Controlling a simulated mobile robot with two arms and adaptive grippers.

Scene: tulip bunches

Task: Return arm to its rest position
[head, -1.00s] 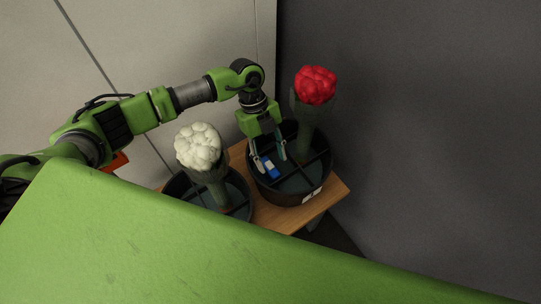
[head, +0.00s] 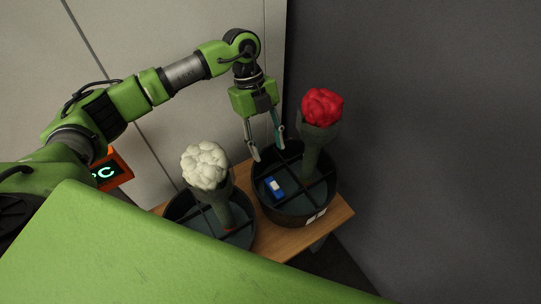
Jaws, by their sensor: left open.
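My left gripper (head: 267,154) is open and empty, its fingers pointing down above the back left rim of the right-hand dark bucket (head: 263,207). The arm comes in from the left and bends down at the wrist. In that divided bucket lies a small blue and white item (head: 275,188), apart from the fingers. A bunch of red tulips (head: 322,106) in a dark green wrap stands upright at the back right of the same bucket. My right gripper is not in view.
A bunch of white tulips (head: 205,166) stands in a second divided bucket (head: 251,239) to the left. Both buckets are on a wooden table (head: 335,212). An orange-framed display (head: 112,172) is behind my arm. Pale wall panels stand behind, a dark grey wall at the right.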

